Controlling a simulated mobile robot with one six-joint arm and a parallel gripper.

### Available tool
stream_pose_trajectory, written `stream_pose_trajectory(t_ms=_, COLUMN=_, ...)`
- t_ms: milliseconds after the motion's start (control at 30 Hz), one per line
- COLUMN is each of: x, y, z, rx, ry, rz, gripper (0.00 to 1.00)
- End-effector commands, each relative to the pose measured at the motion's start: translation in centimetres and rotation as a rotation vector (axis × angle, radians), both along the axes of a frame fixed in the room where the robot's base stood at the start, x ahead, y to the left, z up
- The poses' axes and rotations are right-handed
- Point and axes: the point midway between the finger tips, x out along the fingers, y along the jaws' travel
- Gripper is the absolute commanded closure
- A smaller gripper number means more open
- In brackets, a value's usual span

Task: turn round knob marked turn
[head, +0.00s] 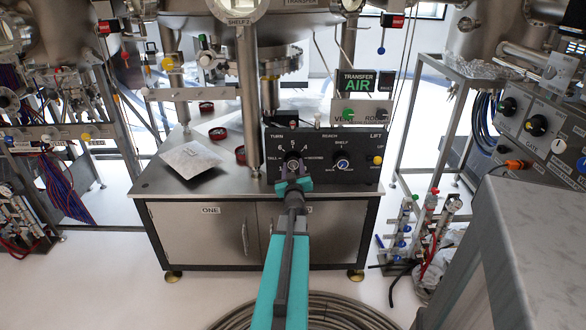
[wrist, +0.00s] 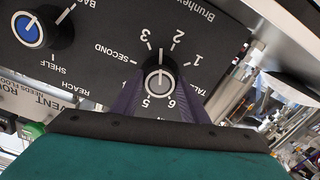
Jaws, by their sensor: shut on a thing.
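The round knob marked TURN (head: 292,157) is on the left of a black control panel (head: 318,178). It has a grey cap with a light line, and numbers ring it. In the wrist view the knob (wrist: 160,81) sits between the two purple fingers of my gripper (wrist: 160,88), with numbers 1, 2, 3, 5 and 6 readable around it. The line on the cap runs roughly up and down in that picture. In the head view my gripper (head: 293,172), with its teal body, reaches the knob from the front. It is shut on the knob.
To the right is a blue-capped knob (head: 341,164) marked REACH, also in the wrist view (wrist: 28,29). A yellow knob (head: 377,160) is under LIFT. A box with a green VENT button (head: 347,115) stands behind the panel. A metal column (head: 249,95) rises close on the left.

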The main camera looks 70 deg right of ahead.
Motion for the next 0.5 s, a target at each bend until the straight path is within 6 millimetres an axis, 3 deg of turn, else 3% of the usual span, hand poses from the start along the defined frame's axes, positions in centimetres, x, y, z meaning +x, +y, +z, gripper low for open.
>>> stream_pose_trajectory(t_ms=33, x=-0.09, y=-0.18, z=0.6, rx=-0.011, ry=-0.006, rz=0.0, gripper=0.82)
stream_pose_trajectory(t_ms=67, x=-0.1, y=-0.18, z=0.61, rx=-0.011, ry=-0.006, rz=0.0, gripper=0.58)
stream_pose_trajectory(t_ms=167, x=-0.1, y=-0.16, z=0.5, rx=-0.009, ry=-0.005, rz=0.0, gripper=0.42)
stream_pose_trajectory(t_ms=500, x=-0.04, y=0.01, z=0.2, rx=-0.004, ry=-0.001, rz=0.0, gripper=0.42)
